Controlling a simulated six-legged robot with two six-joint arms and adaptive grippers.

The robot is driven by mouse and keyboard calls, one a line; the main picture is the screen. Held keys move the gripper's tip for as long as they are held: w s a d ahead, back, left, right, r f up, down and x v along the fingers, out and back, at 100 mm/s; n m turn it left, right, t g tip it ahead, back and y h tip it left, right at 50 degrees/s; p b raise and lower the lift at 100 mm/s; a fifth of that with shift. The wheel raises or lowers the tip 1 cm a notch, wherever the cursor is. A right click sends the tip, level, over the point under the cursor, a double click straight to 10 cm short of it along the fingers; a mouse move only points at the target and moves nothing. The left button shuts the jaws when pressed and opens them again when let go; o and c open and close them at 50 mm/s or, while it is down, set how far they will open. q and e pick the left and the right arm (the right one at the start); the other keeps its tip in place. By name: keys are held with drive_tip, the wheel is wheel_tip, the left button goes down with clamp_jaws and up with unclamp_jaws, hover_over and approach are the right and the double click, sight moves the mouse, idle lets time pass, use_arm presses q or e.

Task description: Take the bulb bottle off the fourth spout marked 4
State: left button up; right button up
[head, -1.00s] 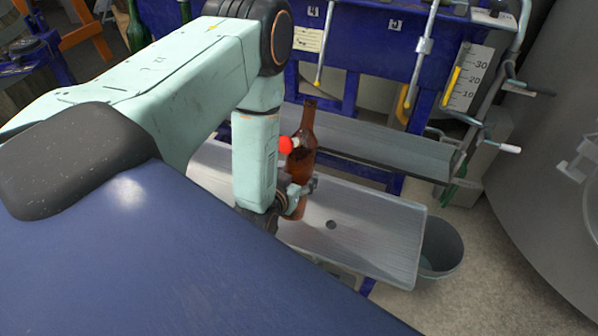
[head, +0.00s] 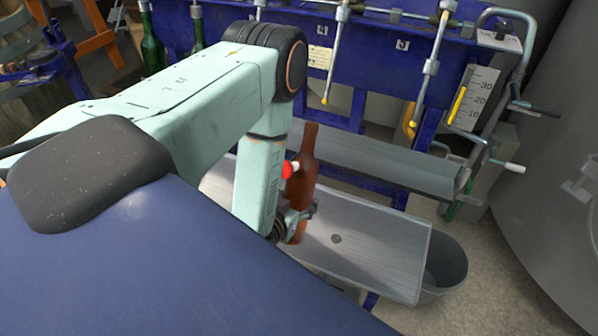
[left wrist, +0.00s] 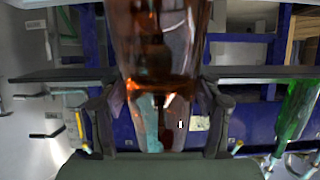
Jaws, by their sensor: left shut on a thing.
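A brown bottle (head: 305,175) stands roughly upright in my left gripper (head: 296,218), above the grey metal tray. The gripper is shut around its lower part. In the left wrist view the brown glass (left wrist: 160,50) fills the middle, between the two dark fingers (left wrist: 160,110). The bottle's neck is clear of the yellow-tipped spouts. A spout (head: 326,98) hangs up and to the right of the bottle, and another spout (head: 411,120) hangs farther right. Small number plates sit on the blue frame; the right one (head: 403,45) seems to read 4. My right gripper is out of view.
The metal tray (head: 385,262) lies below the bottle, with a grey trough (head: 385,165) behind it. A grey bucket (head: 446,268) stands at the tray's right end. A large steel tank (head: 560,130) is at the right.

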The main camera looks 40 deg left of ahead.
use_arm(q)
drive_tip(key=shift+s+d+r, duration=0.1)
drive_tip(key=shift+s+r, duration=0.15)
drive_tip(key=shift+s, duration=0.15)
idle(0.3)
